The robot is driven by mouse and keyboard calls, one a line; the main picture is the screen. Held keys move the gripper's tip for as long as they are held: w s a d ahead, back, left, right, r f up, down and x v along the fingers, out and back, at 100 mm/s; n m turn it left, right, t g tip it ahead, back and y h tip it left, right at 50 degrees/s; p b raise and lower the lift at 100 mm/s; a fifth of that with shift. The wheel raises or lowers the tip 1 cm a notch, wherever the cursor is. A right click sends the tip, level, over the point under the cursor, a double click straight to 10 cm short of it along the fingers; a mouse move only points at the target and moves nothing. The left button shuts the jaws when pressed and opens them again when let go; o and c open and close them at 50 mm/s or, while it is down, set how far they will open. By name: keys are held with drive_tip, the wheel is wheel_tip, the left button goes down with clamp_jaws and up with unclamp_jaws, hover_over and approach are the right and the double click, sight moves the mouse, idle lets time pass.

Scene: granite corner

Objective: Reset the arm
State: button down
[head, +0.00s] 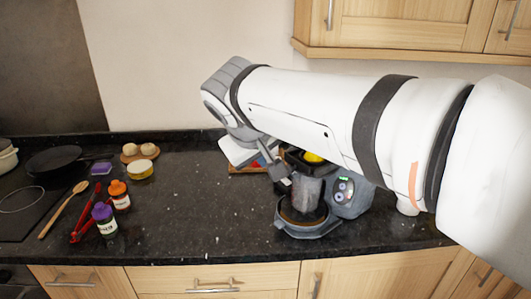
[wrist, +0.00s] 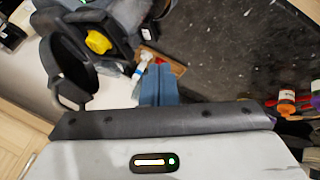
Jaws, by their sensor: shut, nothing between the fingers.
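My arm reaches in from the right in the head view, and bends down over the counter. My gripper (head: 284,182) points down at the left side of a grey appliance (head: 347,196). Its fingers are shut with nothing between them. I cannot tell whether they touch the appliance. In the wrist view my gripper (wrist: 158,72) shows as closed blue-grey fingers. The appliance has a lit panel, a round base and a yellow piece (head: 313,157) on top. The yellow piece (wrist: 98,41) also shows at the upper left of the wrist view.
A reddish-brown board (head: 247,170) lies behind my gripper, partly hidden. On the left are an orange-capped bottle (head: 120,196), a purple-capped bottle (head: 104,219), a wooden spoon (head: 63,209) and a black pan (head: 54,160). The middle of the dark counter (head: 190,205) is clear. Cupboards hang above.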

drive_tip(key=s+d+f+m+g+y, duration=0.1)
drive_tip(key=s+d+f+m+g, duration=0.3)
drive_tip(key=s+d+f, duration=1.1)
wheel_tip(320, 180, down, 3)
drive_tip(key=shift+d+f+m+g+y, duration=0.2)
drive_tip(key=shift+d+m+g+y, duration=0.1)
drive_tip(key=shift+d+m, duration=0.95)
